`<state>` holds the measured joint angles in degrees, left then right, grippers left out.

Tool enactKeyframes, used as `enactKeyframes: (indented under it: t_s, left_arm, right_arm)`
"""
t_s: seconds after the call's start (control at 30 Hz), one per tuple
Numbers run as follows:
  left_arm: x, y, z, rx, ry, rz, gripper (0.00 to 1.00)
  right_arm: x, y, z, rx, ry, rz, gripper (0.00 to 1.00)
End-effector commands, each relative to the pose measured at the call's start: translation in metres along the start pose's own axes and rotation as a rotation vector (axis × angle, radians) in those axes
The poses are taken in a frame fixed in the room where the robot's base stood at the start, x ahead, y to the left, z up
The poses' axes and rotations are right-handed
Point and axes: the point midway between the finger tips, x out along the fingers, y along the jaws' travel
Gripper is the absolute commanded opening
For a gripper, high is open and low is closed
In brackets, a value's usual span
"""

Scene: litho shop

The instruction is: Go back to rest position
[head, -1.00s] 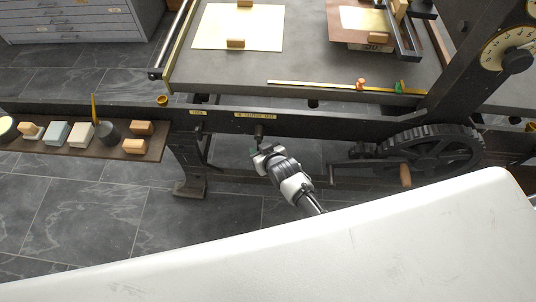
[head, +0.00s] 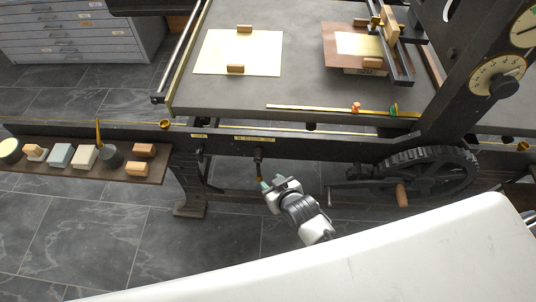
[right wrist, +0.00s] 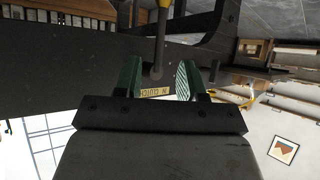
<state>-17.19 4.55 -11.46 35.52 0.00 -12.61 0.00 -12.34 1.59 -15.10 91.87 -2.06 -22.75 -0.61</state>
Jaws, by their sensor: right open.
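My right gripper (head: 268,185) is in the lower middle of the head view, in front of the press's dark side rail (head: 300,147). In the right wrist view, its two green-padded fingers (right wrist: 157,80) are apart with nothing held between them. A lever with a dark hub and a brass-coloured handle (head: 259,171) hangs from the rail just above the fingertips. In the right wrist view the lever (right wrist: 161,30) shows beyond the gap between the fingers, seemingly clear of them. My left gripper is not in view.
A gear wheel (head: 432,175) and a crank with a wooden handle (head: 402,195) stand right of my gripper. A shelf (head: 60,168) with blocks and pots is at left. The press bed (head: 300,85) lies above. Floor at lower left is clear.

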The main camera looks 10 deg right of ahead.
Motion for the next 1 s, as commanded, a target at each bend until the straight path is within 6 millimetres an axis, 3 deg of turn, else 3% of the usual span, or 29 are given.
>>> enactKeyframes:
  t_s: [0.23, 0.37, 0.47, 0.57, 0.7, 0.8, 0.9, 1.0]
  left_arm:
    - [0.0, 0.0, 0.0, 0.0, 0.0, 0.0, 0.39]
    - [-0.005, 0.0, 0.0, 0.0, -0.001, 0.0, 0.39]
    - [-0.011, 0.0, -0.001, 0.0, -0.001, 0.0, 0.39]
    - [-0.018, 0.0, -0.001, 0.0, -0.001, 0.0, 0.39]
    - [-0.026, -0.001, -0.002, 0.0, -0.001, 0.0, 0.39]
    - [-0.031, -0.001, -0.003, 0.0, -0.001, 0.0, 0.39]
    - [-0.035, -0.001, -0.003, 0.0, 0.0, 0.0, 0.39]
    - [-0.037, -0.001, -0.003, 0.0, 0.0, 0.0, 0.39]
  right_arm:
    - [0.0, 0.0, 0.003, 0.0, -0.006, 0.0, 0.4]
    - [0.003, 0.001, 0.037, 0.002, -0.077, 0.001, 0.4]
    - [0.0, 0.004, 0.095, 0.006, -0.194, 0.003, 0.4]
    - [-0.014, 0.007, 0.169, 0.014, -0.342, 0.006, 0.4]
    - [-0.054, 0.012, 0.269, 0.026, -0.546, 0.015, 0.4]
    - [-0.092, 0.014, 0.328, 0.035, -0.676, 0.021, 0.4]
    - [-0.129, 0.015, 0.372, 0.043, -0.781, 0.026, 0.4]
    - [-0.157, 0.016, 0.401, 0.05, -0.853, 0.031, 0.4]
